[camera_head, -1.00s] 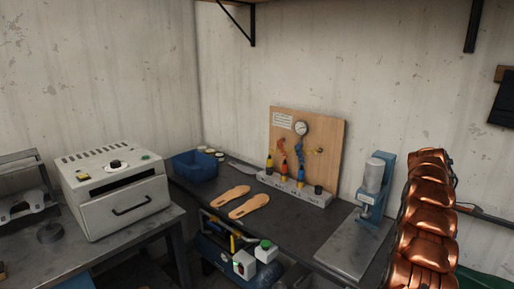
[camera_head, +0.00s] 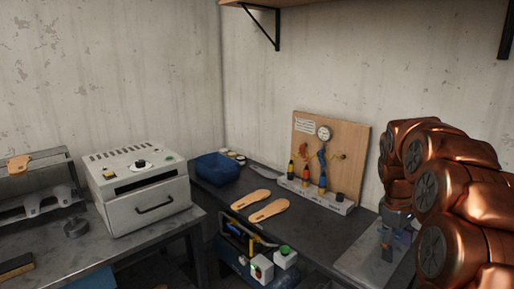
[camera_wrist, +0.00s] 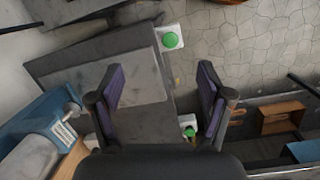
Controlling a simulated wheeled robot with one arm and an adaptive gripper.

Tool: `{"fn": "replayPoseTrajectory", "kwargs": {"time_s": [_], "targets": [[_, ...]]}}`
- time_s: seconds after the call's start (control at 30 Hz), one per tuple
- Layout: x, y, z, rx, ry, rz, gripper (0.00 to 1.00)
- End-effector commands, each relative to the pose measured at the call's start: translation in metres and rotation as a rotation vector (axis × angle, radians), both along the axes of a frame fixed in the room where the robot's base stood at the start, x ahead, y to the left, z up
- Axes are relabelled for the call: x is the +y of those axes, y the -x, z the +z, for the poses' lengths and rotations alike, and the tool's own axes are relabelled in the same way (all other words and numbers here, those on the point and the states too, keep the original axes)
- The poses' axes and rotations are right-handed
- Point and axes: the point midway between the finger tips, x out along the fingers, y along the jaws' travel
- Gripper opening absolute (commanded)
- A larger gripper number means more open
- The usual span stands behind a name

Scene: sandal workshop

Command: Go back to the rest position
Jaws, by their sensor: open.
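My gripper (camera_wrist: 160,88) is open in the wrist view, its two dark, purple-padded fingers apart with nothing between them. It points down, with a grey metal surface and the floor seen past the fingers. In the head view my copper arm fills the right side, and the gripper cannot be made out clearly there.
My arm hides most of the blue press at the bench's right end; a blue machine (camera_wrist: 38,108) shows in the wrist view. Two tan soles (camera_head: 259,205) lie on the dark bench (camera_head: 222,197). A tool board (camera_head: 343,135), blue bin (camera_head: 216,167) and white oven (camera_head: 145,207) stand nearby.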

Motion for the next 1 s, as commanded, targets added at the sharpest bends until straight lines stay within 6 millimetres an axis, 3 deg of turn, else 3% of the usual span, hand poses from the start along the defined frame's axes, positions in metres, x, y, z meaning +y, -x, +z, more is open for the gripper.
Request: {"fn": "replayPoseTrajectory", "kwargs": {"time_s": [0.2,0.5,1.0], "targets": [[0.060,0.040,0.008,-0.011,-0.022,-0.045,0.79],[0.127,0.107,0.006,-0.020,-0.046,-0.133,0.79],[0.202,0.240,-0.024,-0.010,-0.066,-0.336,0.79]]}}
